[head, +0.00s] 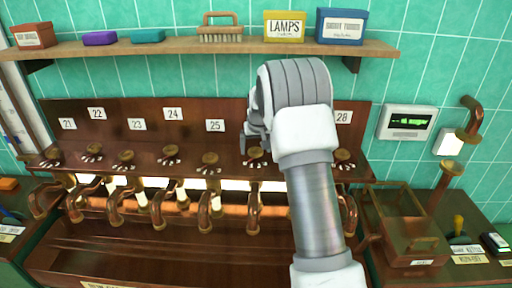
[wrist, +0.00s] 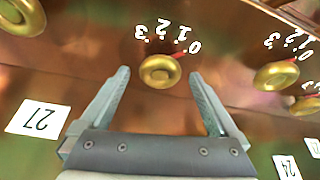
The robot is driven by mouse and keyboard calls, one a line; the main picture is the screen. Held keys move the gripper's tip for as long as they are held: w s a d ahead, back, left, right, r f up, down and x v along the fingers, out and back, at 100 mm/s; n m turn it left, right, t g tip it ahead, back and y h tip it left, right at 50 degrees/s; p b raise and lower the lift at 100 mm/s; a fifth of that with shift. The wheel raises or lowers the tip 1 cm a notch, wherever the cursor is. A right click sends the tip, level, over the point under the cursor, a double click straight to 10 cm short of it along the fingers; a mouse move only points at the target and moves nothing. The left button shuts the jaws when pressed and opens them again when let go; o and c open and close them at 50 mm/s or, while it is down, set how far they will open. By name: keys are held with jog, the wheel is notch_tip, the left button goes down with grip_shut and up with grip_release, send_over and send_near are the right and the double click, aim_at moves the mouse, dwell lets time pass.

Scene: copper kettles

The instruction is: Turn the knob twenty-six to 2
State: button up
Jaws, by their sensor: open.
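Knob twenty-six (wrist: 160,71) is a round brass knob on the dark copper-brown panel, with a white scale 0 to 3 beside it. Its red mark points to 0. In the wrist view the scale is tilted and upside down. My gripper (wrist: 159,74) is open, with one finger on either side of the knob in the picture; I cannot tell whether they touch it. In the head view my gripper (head: 256,138) is above knob twenty-six (head: 256,156) and partly covers it. The number 26 label is hidden.
Other knobs stand close by: one left (wrist: 20,14) and one right (wrist: 276,75) in the wrist view. Label 27 (wrist: 38,119) shows there. Copper pipes (head: 160,205) run below the knobs; a shelf (head: 120,47) hangs above. A copper box (head: 412,238) is right.

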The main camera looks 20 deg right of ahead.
jog(key=c, duration=1.4)
jog(key=shift+o, duration=0.2)
jog(key=shift+f, duration=0.1)
jog(key=shift+d+f+n+y+b, duration=0.15)
jog(key=shift+n+y+b, duration=0.35)
jog(key=shift+n+b, duration=0.5)
jog(key=n+y, duration=0.1)
jog(key=n, duration=0.2)
jog(key=shift+d+b, duration=0.1)
jog(key=shift+b, duration=0.2)
jog(key=n+y, duration=0.1)
jog(key=n, duration=0.2)
jog(key=shift+d+r, duration=0.1)
jog(key=shift+r, duration=0.1)
jog(key=shift+w+n+g+y+p, duration=0.15)
jog(key=shift+n+g+y+p, duration=0.4)
jog(key=shift+n, duration=1.25)
jog(key=shift+g, duration=0.25)
